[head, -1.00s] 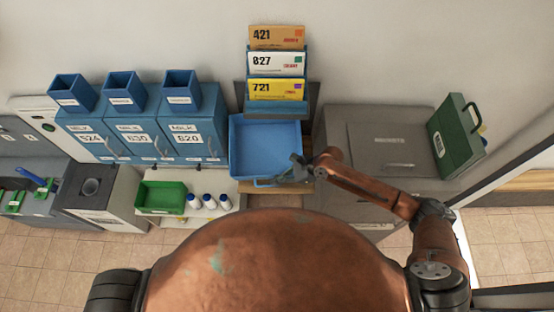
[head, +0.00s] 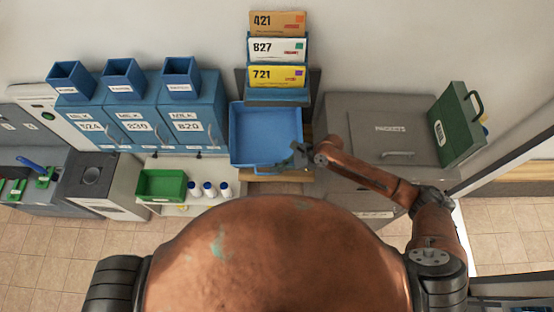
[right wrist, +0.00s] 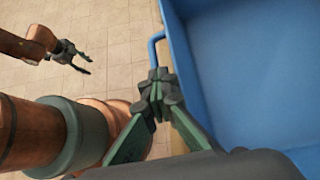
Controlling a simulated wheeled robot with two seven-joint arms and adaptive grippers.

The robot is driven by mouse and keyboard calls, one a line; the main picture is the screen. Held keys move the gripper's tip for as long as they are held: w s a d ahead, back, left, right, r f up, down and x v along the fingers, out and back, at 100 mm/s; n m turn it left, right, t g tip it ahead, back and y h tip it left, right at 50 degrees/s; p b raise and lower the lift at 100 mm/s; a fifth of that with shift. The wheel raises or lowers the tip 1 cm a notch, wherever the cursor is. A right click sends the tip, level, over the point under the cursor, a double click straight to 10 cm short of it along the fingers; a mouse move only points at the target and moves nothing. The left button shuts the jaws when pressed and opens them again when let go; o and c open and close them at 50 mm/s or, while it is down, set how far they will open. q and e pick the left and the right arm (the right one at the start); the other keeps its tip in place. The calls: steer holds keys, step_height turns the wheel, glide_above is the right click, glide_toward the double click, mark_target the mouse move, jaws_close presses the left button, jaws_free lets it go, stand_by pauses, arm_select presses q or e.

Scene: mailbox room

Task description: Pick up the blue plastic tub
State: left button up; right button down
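The blue plastic tub (head: 265,132) sits empty on a wooden ledge below the letter rack in the head view. It fills the right side of the right wrist view (right wrist: 250,70). My right gripper (head: 296,158) is at its front right corner. In the right wrist view, this gripper (right wrist: 158,88) is closed around the tub's thin blue handle (right wrist: 153,48); the fingers hide part of the handle. My left gripper (right wrist: 84,64) is open and empty over the floor in the right wrist view, away from the tub. It is not visible in the head view.
Blue numbered mailboxes (head: 140,124) stand left of the tub. A letter rack (head: 277,95) stands behind it, and a grey packets cabinet (head: 385,140) is close on its right. A green bin (head: 162,184) and white bottles (head: 209,189) are at front left.

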steer(key=r, duration=0.4)
steer(key=w+d+r, duration=0.1)
steer(key=r, duration=0.2)
steer(key=shift+d+r, duration=0.1)
steer(key=shift+r, duration=0.45)
steer(key=c, duration=2.7)
jaws_free()
steer(key=o, duration=2.1)
steer(key=shift+a, duration=0.2)
steer(key=shift+o, duration=0.2)
